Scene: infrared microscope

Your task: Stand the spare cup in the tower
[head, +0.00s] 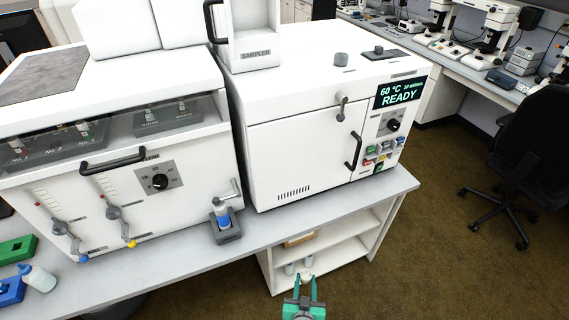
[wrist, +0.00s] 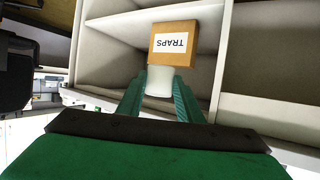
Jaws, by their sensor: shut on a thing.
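My gripper (head: 305,284) has green fingers and is shut on a small white cup (head: 306,275), low in front of the shelf unit. In the wrist view the white cup (wrist: 160,81) sits between the fingertips (wrist: 160,90), its lower part partly hidden by the fingers. The white tower (head: 252,50) labelled SAMPLER stands on top of the instrument with the READY display, far above my gripper.
Other small white items (head: 290,268) stand on the lower shelf. The bench edge (head: 330,222) overhangs the shelves. Floor to the right (head: 450,270) is clear, with a black chair (head: 535,150) beyond.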

